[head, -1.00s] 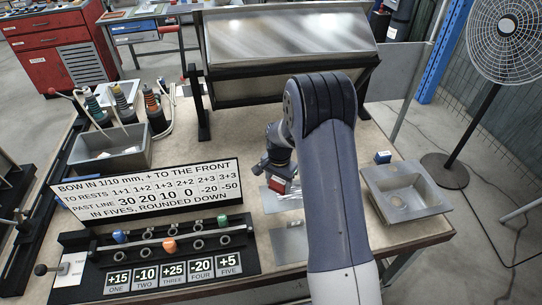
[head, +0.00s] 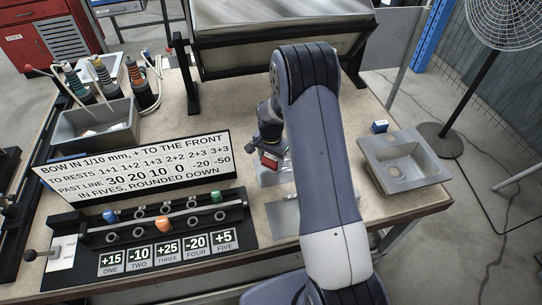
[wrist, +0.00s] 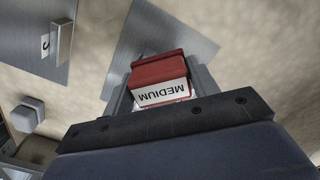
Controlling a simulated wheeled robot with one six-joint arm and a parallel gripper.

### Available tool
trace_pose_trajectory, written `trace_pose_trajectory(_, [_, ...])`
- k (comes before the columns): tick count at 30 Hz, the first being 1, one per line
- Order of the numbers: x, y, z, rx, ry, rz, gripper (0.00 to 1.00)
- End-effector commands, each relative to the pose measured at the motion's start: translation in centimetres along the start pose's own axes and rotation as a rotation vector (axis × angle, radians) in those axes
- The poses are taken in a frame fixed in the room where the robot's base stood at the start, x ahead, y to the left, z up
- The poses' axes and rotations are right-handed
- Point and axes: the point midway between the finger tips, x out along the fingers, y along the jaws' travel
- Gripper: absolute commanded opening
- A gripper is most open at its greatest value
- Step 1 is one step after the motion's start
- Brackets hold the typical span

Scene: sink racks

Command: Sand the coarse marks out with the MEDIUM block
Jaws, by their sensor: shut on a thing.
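My gripper (wrist: 160,100) is shut on the red MEDIUM block (wrist: 158,80), whose white label faces the wrist camera. In the head view the red block (head: 270,162) shows just left of my arm, above the bench. A grey metal plate (wrist: 165,38) lies behind the block in the wrist view; I cannot tell whether the block touches it. Another plate (wrist: 85,30) with a small tab and a letter label lies to its left. In the head view a plate (head: 285,214) lies nearer the front, partly hidden by my arm. Sanding marks cannot be made out.
A lettered sign (head: 135,165) and a rack with numbered tiles (head: 165,250) stand left. A large tilted panel (head: 245,45) stands behind. Some bench right of the rack is clear.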

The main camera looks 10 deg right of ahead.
Motion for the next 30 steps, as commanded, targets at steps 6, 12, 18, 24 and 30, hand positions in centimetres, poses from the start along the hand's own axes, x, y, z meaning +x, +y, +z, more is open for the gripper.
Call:
trace_pose_trajectory(6, [0.21,-0.02,-0.02,0.0,0.001,0.0,0.38])
trace_pose_trajectory(12, [0.2,-0.01,-0.02,0.0,0.0,0.0,0.38])
trace_pose_trajectory(18, [0.24,-0.01,-0.01,0.0,0.0,0.0,0.38])
trace_pose_trajectory(24, [0.58,-0.01,-0.01,0.0,0.0,0.0,0.38])
trace_pose_trajectory(30, [0.99,-0.01,-0.01,0.0,0.0,0.0,0.38])
